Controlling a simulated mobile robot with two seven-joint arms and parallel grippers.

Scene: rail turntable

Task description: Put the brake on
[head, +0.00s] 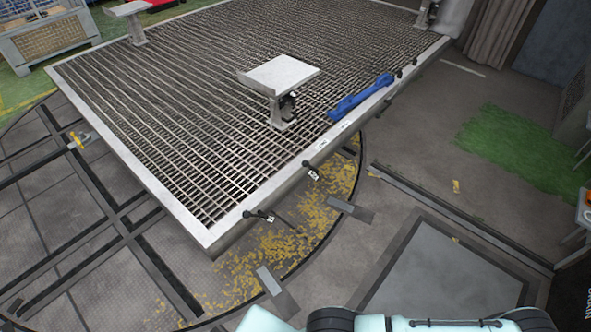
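A large grated platform with a pale metal frame (160,193) stands over the round turntable floor. Two black levers with ball ends stick out from its near right side: a near lever (258,215) and a farther lever (311,171). Each has a small white tag beside it, too small to read. Two more small black knobs (400,73) show farther along the same edge. I cannot tell which of these is the brake. Neither of my grippers shows; only parts of my own arm or body appear along the bottom edge.
A blue bar-shaped tool (361,97) lies on the platform's right edge. A metal pedestal (280,78) stands on the grating. Yellow chips (290,245) litter the floor below the levers. A floor rail (460,216) and grey plate (440,275) lie to the right. Open floor lies beyond.

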